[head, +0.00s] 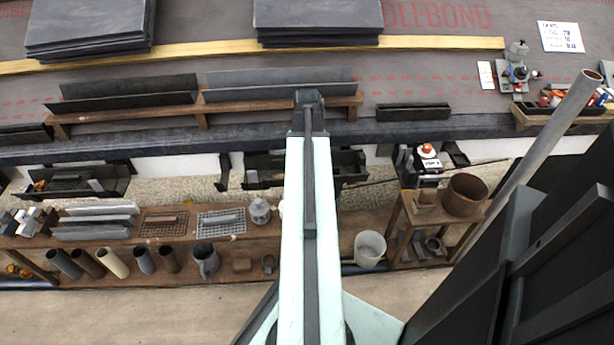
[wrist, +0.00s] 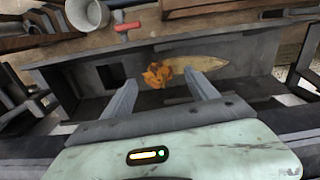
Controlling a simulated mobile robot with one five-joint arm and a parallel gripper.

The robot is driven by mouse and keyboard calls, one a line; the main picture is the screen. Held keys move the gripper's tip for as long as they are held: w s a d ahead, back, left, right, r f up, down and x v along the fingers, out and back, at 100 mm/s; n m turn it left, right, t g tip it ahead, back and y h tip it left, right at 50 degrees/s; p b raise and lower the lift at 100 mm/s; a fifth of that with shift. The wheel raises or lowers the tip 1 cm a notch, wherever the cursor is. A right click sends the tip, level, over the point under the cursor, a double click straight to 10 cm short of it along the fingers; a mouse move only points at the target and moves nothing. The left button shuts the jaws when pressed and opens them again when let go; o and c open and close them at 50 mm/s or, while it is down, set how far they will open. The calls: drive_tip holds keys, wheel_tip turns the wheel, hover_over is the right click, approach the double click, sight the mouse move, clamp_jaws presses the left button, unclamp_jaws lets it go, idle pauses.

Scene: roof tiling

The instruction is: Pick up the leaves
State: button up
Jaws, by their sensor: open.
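The leaves (wrist: 157,75) are a small orange-brown clump in the wrist view. They lie in a dark grey trough (wrist: 240,82), beside a long pale yellowish pointed piece (wrist: 208,64). My gripper (wrist: 162,88) is open, its two grey fingers pointing into the trough on either side of the clump. The fingers look apart from the leaves, and I cannot tell the height between them. In the head view my arm covers the middle of the scene, and the leaves and fingertips are hidden there.
A wooden bench (head: 130,243) with pipes and trays stands below the roof edge. A white bucket (head: 370,247) stands right of my arm. A long grey pipe (head: 540,150) leans at the right. Stacks of slate (head: 88,25) lie on the roof. A red-handled tool (wrist: 127,26) lies above the trough.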

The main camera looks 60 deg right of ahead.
wheel_tip(320, 180, down, 4)
drive_tip(key=shift+r+b, duration=0.2)
drive_tip(key=shift+b, duration=0.95)
drive_tip(key=shift+r, duration=0.15)
drive_tip(key=c, duration=1.4)
drive_tip(key=shift+r, duration=0.1)
wheel_tip(320, 180, up, 10)
drive_tip(key=p, duration=1)
drive_tip(key=shift+p, duration=0.3)
